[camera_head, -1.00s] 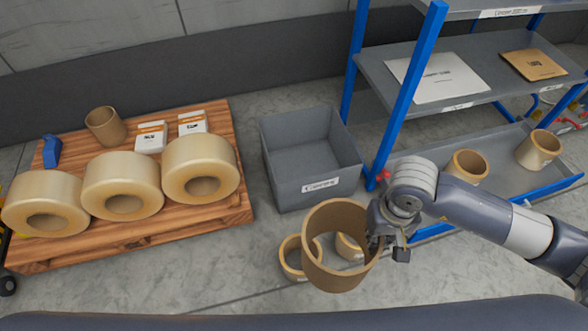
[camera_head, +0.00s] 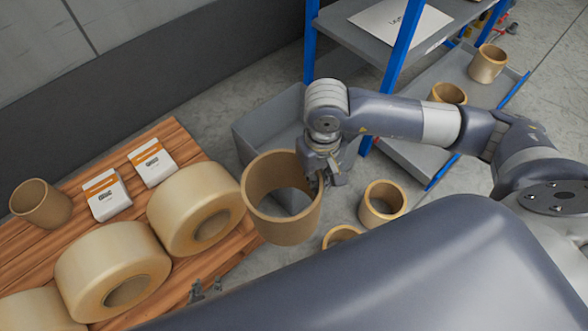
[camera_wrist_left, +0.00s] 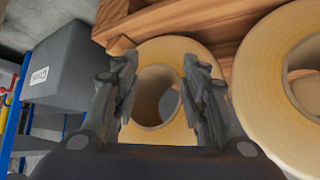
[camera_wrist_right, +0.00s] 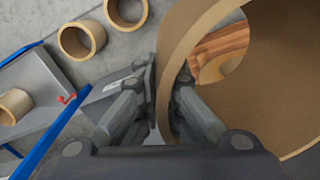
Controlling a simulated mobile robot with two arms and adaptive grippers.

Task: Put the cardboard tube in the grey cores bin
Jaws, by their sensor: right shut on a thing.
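My right gripper (camera_head: 318,176) is shut on the wall of a wide brown cardboard tube (camera_head: 262,215), at its right side. The tube is held up with its open end upward, and its wall also shows between the fingers in the right wrist view (camera_wrist_right: 166,75). The grey bin (camera_head: 258,122) is behind it, partly hidden by the tube and my right arm; I cannot tell whether the tube overlaps its opening. The bin also shows at the left wrist view's left (camera_wrist_left: 66,70). My left gripper (camera_wrist_left: 156,75) is open and empty, above a tape roll.
Large tape rolls (camera_head: 105,262), white boxes (camera_head: 105,195) and another tube (camera_head: 40,203) stand on a wooden pallet (camera_head: 180,145).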

